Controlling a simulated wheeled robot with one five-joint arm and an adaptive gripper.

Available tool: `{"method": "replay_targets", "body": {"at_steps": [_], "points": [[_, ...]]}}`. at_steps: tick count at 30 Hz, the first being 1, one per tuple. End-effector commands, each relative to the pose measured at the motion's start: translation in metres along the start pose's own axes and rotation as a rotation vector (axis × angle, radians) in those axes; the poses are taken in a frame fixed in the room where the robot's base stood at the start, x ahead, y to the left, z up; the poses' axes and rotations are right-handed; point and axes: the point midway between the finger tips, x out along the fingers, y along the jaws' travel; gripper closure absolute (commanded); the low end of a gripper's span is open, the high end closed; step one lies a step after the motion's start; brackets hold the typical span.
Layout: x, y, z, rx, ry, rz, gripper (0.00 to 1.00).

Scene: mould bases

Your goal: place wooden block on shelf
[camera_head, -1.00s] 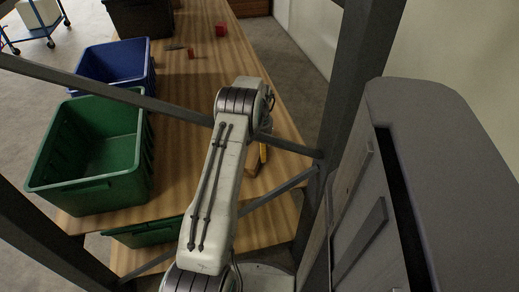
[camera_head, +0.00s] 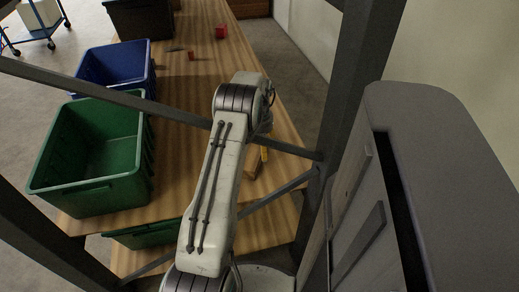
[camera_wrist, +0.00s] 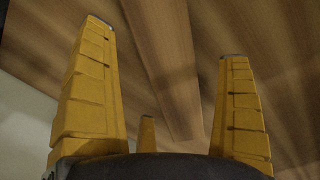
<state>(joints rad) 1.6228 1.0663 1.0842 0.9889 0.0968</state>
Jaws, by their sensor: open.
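The wooden block (camera_head: 252,168) lies on the wooden work table (camera_head: 185,150), just right of my forearm and partly hidden by my arm. In the wrist view a long wooden piece (camera_wrist: 172,75), which looks like the block, runs between my fingers over similar wood grain. My gripper (camera_wrist: 166,40) has its yellow fingers spread wide, with nothing clamped between them. In the head view only a bit of yellow finger shows, close above the block; I cannot tell whether it touches. Which surface is the shelf is not clear.
A green bin (camera_head: 93,155) and a blue bin (camera_head: 115,67) stand along the table's left side, with a dark bin (camera_head: 140,18) farther back. Small red objects (camera_head: 221,32) lie at the far end. Dark metal posts and bars (camera_head: 352,90) cross close around my arm.

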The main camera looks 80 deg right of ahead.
Motion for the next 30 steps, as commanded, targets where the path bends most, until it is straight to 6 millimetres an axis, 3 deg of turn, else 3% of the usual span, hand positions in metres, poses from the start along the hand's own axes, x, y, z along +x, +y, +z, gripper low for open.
{"method": "replay_targets", "body": {"at_steps": [3, 12, 19, 30], "points": [[-0.028, 0.0, -0.001, 0.0, 0.003, 0.0, 0.05], [-0.071, 0.001, 0.0, 0.0, 0.002, 0.0, 0.05], [-0.088, 0.001, 0.0, 0.0, 0.001, 0.0, 0.05], [-0.094, -0.005, 0.002, -0.012, 0.002, 0.0, 0.05]]}}
